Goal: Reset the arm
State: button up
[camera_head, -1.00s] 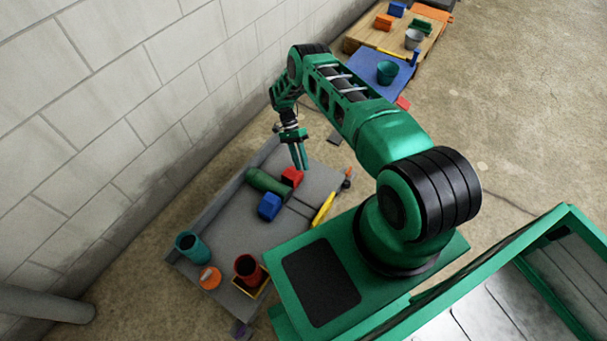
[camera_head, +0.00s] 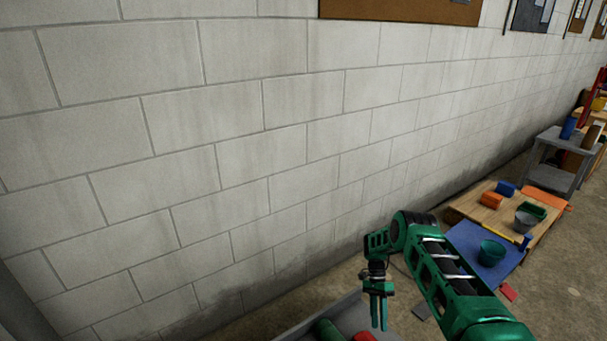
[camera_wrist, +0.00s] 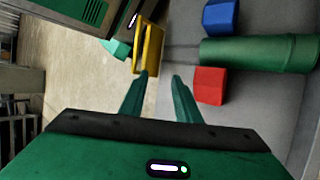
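My green gripper (camera_head: 379,312) hangs pointing down at the bottom of the head view, above the grey tray (camera_head: 296,333). In the wrist view my gripper's two fingers (camera_wrist: 160,82) stand apart with nothing between them. Below and beyond them on the grey tray lie a red block (camera_wrist: 210,86), a green cylinder (camera_wrist: 258,53) and a blue block (camera_wrist: 221,17). A yellow piece (camera_wrist: 149,46) is at the tray's edge, just past the fingertips. In the head view only the tops of the red block and green cylinder show at the bottom edge.
A block wall (camera_head: 220,160) runs along the left. A low wooden platform (camera_head: 475,209) with blocks and a grey bucket stands beyond my arm. A blue mat (camera_head: 466,240) carries a green bucket (camera_head: 491,253). A grey shelf stand (camera_head: 553,178) is further back.

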jog(key=w+d+r+n+t, duration=0.1)
jog(key=w+d+r, duration=0.1)
jog(key=r, duration=0.4)
jog(key=w+d+r, duration=0.1)
jog(key=w+r, duration=0.1)
jog(key=r, duration=0.5)
jog(key=s+d+r+n+t+h, duration=0.1)
jog(key=s+d+r, duration=0.2)
jog(key=r, duration=1.2)
jog(key=s+d+r+n+t, duration=0.2)
jog(key=s+d+r, duration=0.2)
jog(key=r, duration=1.1)
jog(key=s+r+n+t, duration=0.1)
jog(key=s+r+t, duration=0.1)
jog(key=s+r, duration=1.35)
jog(key=s+a+f+n+t, duration=0.1)
jog(key=s+a, duration=0.1)
jog(key=s, duration=0.7)
jog(key=s+a+n+t, duration=0.1)
jog(key=s, duration=0.8)
jog(key=shift+s+a+f+y, duration=0.25)
jog(key=shift+a+f+y, duration=0.05)
jog(key=shift+a+f, duration=0.05)
